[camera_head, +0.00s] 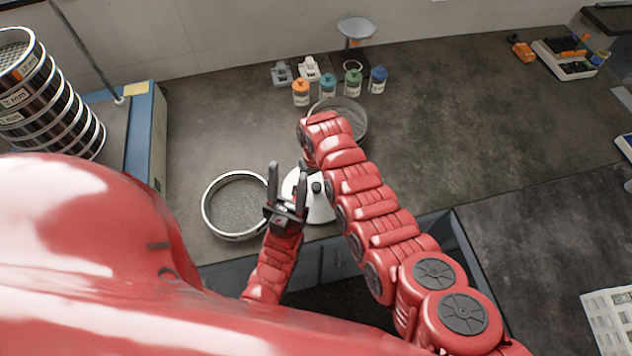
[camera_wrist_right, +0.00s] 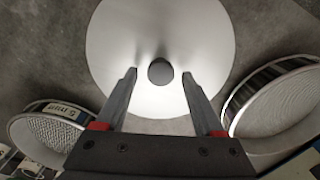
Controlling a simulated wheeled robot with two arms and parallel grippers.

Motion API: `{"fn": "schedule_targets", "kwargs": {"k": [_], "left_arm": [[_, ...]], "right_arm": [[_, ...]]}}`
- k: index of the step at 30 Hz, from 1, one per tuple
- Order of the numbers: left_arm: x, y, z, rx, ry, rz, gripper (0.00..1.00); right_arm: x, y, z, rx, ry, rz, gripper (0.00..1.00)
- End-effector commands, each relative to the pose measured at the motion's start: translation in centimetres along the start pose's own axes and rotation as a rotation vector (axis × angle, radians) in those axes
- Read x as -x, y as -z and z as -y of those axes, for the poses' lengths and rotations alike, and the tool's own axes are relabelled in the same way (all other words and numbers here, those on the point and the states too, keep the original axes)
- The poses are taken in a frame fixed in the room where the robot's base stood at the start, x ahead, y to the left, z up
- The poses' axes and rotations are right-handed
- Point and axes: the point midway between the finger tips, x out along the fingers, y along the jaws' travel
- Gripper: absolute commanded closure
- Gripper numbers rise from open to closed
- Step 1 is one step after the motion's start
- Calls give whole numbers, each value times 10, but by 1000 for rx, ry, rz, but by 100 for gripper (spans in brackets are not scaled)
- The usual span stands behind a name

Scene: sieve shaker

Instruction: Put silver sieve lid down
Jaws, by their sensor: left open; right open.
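The round silver sieve lid (camera_head: 322,212) with its dark knob lies on the grey counter near the front edge, partly hidden by my arms. In the right wrist view the lid (camera_wrist_right: 115,40) shows as a pale disc. My right gripper (camera_wrist_right: 160,75) is open, its fingers on either side of the knob with gaps between. Whether the fingers are at knob height is hard to tell. In the head view this gripper is hidden behind its own arm. My left gripper (camera_head: 287,168) is open and empty, pointing away from me, in front of the lid's left side in the picture.
An open sieve (camera_head: 207,215) lies left of the lid; another sieve (camera_head: 362,118) stands behind my right arm. A tall sieve stack (camera_head: 75,115) stands at left. The counter's right half is mostly clear.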

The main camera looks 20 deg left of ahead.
Motion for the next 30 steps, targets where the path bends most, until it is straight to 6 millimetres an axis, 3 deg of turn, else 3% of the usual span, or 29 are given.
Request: {"fn": "schedule_targets", "kwargs": {"k": [7,15,18,30], "left_arm": [[9,-2,0,0,0,0,50],[26,-4,-1,0,0,0,50],[14,-2,-1,0,0,0,50],[12,-2,-1,0,0,0,50]], "right_arm": [[30,2,-1,-4,-2,-12,30],[80,2,-1,-3,-1,-12,30],[102,1,-2,-4,0,-9,30],[111,0,-1,-4,0,-6,30]]}}
